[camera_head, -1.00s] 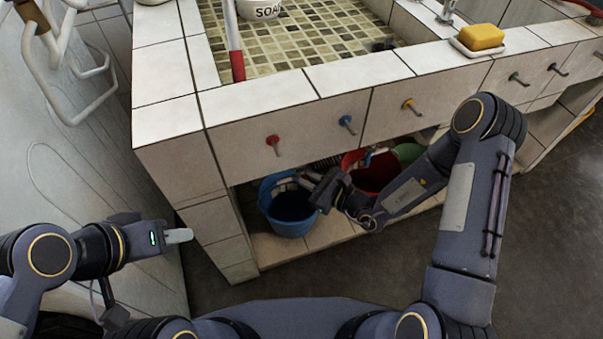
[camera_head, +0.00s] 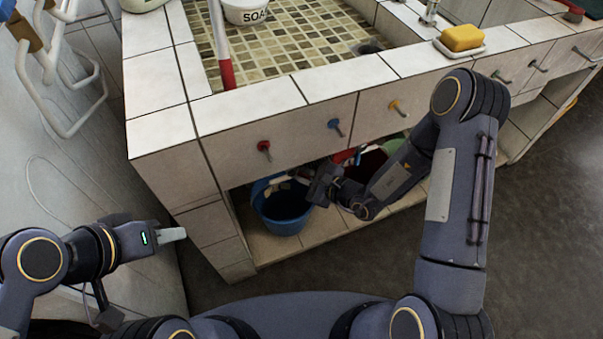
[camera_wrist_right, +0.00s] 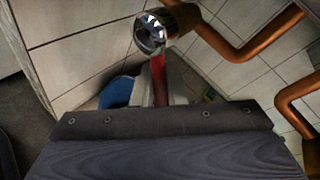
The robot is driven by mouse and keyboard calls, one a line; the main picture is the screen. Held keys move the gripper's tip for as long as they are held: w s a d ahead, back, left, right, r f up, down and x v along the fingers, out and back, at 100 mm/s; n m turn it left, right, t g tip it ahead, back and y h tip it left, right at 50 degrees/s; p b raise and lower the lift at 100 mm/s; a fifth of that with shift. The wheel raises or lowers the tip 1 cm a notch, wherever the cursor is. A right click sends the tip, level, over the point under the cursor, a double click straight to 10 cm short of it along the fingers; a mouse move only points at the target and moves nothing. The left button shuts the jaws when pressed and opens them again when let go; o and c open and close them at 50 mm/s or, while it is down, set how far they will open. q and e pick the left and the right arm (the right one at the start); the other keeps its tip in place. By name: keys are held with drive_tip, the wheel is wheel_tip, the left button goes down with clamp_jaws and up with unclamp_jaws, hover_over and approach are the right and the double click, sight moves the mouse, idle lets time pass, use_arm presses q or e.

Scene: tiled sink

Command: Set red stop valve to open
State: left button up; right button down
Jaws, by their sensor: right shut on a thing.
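The red stop valve shows in the right wrist view as a red handle (camera_wrist_right: 159,75) below a round chrome fitting (camera_wrist_right: 151,33) on a copper pipe. My right gripper (camera_head: 301,182) reaches under the counter, above the blue bucket. In the right wrist view its pale fingers (camera_wrist_right: 147,90) flank the red handle and are shut on it. The dark gripper body hides the handle's lower end. In the head view the valve is hard to make out. My left gripper (camera_head: 172,235) is at the lower left, away from the counter and seen side-on, so its opening is unclear.
A blue bucket (camera_head: 283,212) stands on the shelf below the sink. Red (camera_head: 264,147), blue (camera_head: 335,125) and yellow (camera_head: 396,106) knobs stick out of the tiled front. Copper pipes (camera_wrist_right: 243,50) run beside the valve. A white rack (camera_head: 62,90) is at the left.

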drive_tip(key=c, duration=1.6)
unclamp_jaws()
drive_tip(key=shift+o, duration=0.2)
drive_tip(key=p+v, duration=0.1)
drive_tip(key=v, duration=0.7)
